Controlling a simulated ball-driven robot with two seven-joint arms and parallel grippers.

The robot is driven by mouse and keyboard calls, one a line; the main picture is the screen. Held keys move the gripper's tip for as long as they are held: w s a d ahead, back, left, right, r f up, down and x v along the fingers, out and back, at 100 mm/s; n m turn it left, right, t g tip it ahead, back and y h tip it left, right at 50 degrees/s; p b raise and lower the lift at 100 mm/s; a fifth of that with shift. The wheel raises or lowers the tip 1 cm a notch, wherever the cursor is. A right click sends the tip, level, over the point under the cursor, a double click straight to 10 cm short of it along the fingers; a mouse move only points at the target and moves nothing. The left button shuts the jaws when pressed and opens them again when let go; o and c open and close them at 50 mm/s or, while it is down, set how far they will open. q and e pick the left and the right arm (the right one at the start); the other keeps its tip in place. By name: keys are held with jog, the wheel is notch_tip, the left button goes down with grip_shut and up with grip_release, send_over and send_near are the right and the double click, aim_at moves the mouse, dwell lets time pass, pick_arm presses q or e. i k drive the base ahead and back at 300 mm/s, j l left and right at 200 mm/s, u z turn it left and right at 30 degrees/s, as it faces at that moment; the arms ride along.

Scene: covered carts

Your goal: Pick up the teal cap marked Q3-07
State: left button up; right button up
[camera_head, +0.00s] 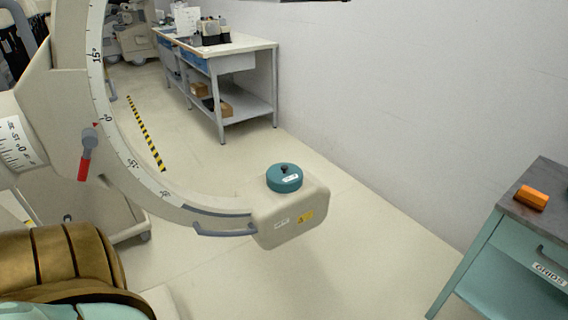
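The teal cap (284,181) is round, with a small black knob on top and a white label on its side. The label is too small to read. The cap sits upright on top of a beige rounded housing (290,215) at the lower end of a large curved arm. Neither of my grippers is in the picture, and nothing touches the cap.
The curved beige arm (135,160) with angle marks and a grey handle (225,231) stand left of the cap. A workbench (220,60) stands behind. Open floor lies between.

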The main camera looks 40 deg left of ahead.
aim_at(283, 178)
jog(key=i+u, duration=0.7)
jog(key=u, duration=0.15)
jog(key=i+l+u, duration=0.25)
jog(key=u, duration=0.15)
jog(key=i+l+u, duration=0.45)
jog(key=k+j, duration=0.05)
jog(key=j, duration=0.05)
